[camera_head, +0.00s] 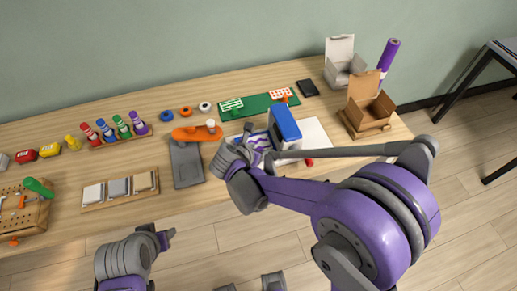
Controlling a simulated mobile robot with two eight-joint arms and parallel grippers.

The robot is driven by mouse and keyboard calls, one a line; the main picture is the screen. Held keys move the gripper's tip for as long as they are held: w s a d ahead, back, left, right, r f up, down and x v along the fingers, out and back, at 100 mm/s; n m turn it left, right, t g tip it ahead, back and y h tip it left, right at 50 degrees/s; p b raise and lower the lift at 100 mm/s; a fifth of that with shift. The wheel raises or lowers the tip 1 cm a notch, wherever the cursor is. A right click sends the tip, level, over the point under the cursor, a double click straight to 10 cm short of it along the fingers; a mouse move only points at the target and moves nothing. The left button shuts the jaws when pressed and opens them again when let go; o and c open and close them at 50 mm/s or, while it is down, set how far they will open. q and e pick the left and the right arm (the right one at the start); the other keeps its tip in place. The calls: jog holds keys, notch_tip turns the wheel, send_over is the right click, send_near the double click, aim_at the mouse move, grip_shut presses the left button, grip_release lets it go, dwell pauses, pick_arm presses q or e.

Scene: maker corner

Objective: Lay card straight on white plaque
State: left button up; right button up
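A flat white piece (316,133), which looks like the plaque, lies on the table right of centre, partly hidden by a blue and white box (286,125) and my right arm. A blue and white patterned flat piece (258,139), perhaps the card, lies left of the box. My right gripper (243,150) is over the front left part of this patterned piece and hides some of it. I cannot tell whether its fingers are open or whether it touches anything. My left gripper (166,238) is low in front of the table edge, away from these pieces; its finger opening is unclear.
A grey slab (186,165) and an orange tool (192,134) lie left of my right gripper. A green board (258,105) is behind. An open cardboard box (370,112) stands at the right. A tray of tiles (120,199) is at the left front.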

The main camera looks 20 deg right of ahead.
jog(key=v, duration=1)
jog(key=shift+s+a+r, duration=0.15)
jog(key=shift+s+r, duration=0.05)
jog(key=shift+r, duration=0.15)
jog(key=shift+p, duration=0.3)
